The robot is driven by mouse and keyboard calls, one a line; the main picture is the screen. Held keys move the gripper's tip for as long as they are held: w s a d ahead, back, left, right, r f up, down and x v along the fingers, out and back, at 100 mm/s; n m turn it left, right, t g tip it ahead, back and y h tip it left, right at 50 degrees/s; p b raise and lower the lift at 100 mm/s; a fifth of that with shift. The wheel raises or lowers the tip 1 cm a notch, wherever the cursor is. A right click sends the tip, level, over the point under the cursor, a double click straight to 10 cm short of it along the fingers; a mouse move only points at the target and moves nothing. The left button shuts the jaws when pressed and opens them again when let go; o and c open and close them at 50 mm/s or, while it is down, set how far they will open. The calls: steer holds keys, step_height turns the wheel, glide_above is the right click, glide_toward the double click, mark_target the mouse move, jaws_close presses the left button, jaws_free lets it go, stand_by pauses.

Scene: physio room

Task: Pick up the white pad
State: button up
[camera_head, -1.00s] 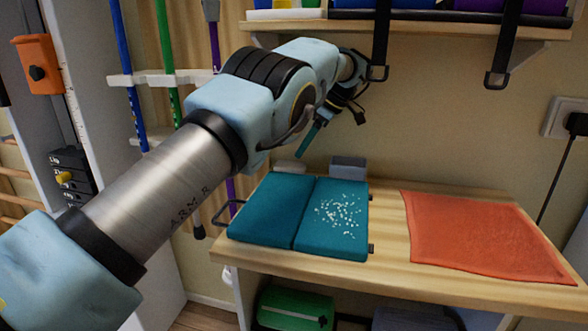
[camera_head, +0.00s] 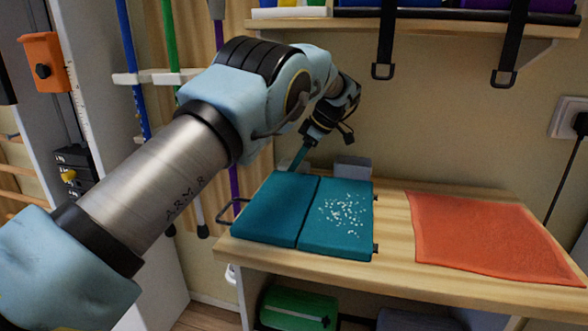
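The white pad lay at the back of the wooden bench, behind the hinged teal board, in the earlier view. Now my arm and gripper are in front of that spot, and I cannot make the pad out clearly. My gripper (camera_head: 298,160) points down there, just behind the teal board's back edge. A narrow teal piece extends from its black body. I cannot tell whether this is a finger or something held. The finger gap is not visible, and neither is any contact with the pad.
The teal board (camera_head: 272,212) has white specks on its right half. A grey block (camera_head: 352,167) stands behind it. An orange cloth (camera_head: 485,235) lies at the right of the bench (camera_head: 393,225). Black straps (camera_head: 383,40) hang from the shelf above (camera_head: 420,22). Coloured poles stand at left.

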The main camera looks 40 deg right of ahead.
mark_target(288, 166)
steer(key=c, duration=0.6)
steer(key=shift+r, duration=0.1)
